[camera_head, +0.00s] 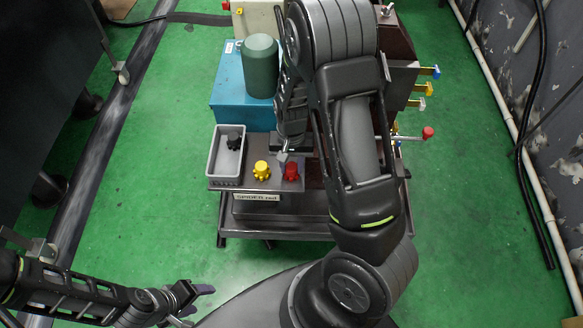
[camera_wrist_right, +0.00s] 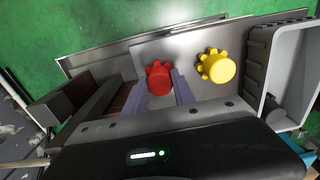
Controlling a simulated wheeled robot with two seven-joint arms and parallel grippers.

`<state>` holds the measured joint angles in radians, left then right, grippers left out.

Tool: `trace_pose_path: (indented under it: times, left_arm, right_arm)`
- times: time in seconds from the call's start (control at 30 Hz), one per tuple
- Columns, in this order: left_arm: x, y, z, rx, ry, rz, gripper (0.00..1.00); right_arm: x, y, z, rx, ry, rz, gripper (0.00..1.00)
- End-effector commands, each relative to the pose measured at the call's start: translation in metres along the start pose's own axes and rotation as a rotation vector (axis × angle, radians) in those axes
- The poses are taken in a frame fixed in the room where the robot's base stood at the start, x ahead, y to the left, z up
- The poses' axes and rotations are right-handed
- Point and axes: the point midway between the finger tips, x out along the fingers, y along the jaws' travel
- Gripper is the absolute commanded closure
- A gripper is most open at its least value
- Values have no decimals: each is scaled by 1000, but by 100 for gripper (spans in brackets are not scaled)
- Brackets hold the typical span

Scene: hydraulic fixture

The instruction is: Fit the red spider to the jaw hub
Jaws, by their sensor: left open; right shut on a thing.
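The red spider (camera_head: 291,171) sits at the front edge of the fixture's grey plate, right of the yellow spider. In the right wrist view the red spider (camera_wrist_right: 158,78) is between the two fingertips of my right gripper (camera_wrist_right: 161,88), which is shut on it. In the head view my right gripper (camera_head: 286,158) reaches down to it from behind. I cannot make out the jaw hub; my right arm covers much of the fixture. My left gripper (camera_head: 196,299) is open and empty at the lower left, away from the fixture.
A yellow spider (camera_head: 261,170) stands close to the left of the red one. Left of it is a grey tray (camera_head: 211,158) with a black part (camera_head: 233,142) in it. A blue box (camera_head: 228,103) and a green cylinder (camera_head: 260,66) stand behind. Green floor is clear at left.

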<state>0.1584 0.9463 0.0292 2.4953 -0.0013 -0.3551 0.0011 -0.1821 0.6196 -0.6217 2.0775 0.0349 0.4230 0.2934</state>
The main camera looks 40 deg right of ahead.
Motion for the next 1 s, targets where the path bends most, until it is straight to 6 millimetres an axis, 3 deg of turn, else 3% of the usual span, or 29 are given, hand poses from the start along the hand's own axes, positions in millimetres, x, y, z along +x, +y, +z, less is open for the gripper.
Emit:
trace_pose_path:
  times: [0.13,0.47,1.0]
  left_arm:
    - [0,0,0,0,0,0,43]
    - [-3,1,0,0,0,0,43]
    - [-28,11,0,0,0,0,43]
  right_arm:
    - [0,0,0,0,0,0,100]
    - [-4,0,0,0,0,0,100]
    - [-33,0,0,0,0,0,100]
